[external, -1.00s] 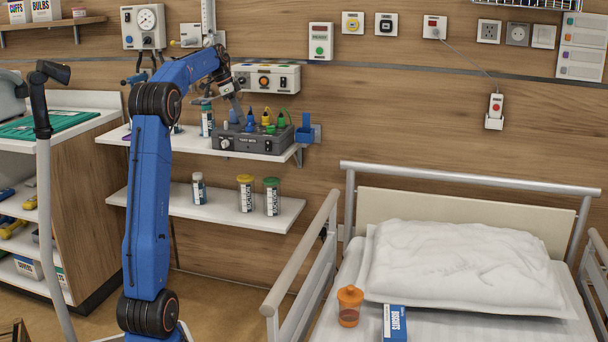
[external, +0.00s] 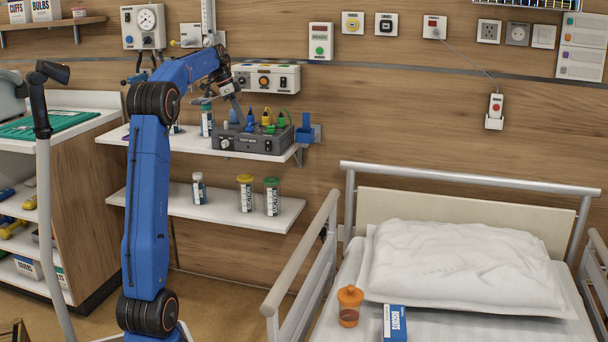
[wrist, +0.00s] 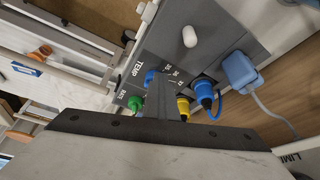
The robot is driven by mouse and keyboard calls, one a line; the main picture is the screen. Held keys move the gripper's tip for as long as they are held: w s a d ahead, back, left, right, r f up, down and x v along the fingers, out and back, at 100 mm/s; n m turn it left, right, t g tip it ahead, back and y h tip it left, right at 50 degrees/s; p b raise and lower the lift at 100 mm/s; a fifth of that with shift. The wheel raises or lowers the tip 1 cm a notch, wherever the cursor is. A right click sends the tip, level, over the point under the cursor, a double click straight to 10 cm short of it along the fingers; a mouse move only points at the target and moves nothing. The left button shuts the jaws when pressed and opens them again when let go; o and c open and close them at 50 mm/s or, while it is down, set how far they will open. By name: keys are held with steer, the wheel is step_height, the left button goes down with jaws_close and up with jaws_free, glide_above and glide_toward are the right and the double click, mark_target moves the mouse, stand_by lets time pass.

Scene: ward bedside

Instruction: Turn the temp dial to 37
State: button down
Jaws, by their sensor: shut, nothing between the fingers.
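The grey box (external: 262,142) stands on the upper wall shelf, with a light knob on its front and coloured plugs on top. In the wrist view, the dark panel (wrist: 213,30) of a box carries the word TEMP and a row of small numbers.
A white knob (wrist: 189,36) sticks up from the panel. A wall unit (external: 267,79) is just behind my wrist.

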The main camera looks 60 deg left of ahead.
steer(key=shift+w+d, duration=0.2)
steer(key=shift+d, duration=0.3)
steer(key=shift+s+a, duration=0.15)
steer(key=shift+s, duration=0.1)
steer(key=s+a, duration=0.2)
steer(key=s, duration=0.1)
steer(key=shift+s+a, duration=0.25)
steer(key=shift+s, duration=0.05)
steer(key=a+v, duration=0.1)
steer(key=v, duration=0.9)
steer(key=w+d+f+n, duration=0.1)
steer(key=w+d, duration=0.2)
steer(key=d, duration=1.6)
steer(key=s+d+f+n+y, duration=0.1)
steer(key=s+d+f, duration=0.15)
steer(key=d, duration=0.65)
steer(key=s+d+f+n, duration=0.1)
steer(key=d+f, duration=0.2)
steer(key=d, duration=0.5)
steer(key=s+d+f+n, duration=0.1)
steer(key=s+d+f, duration=1.8)
steer(key=f, duration=0.3)
steer(key=shift+s+d+f+t+y, duration=0.2)
steer(key=shift+s+f+t+y, duration=0.15)
steer(key=shift+s, duration=0.55)
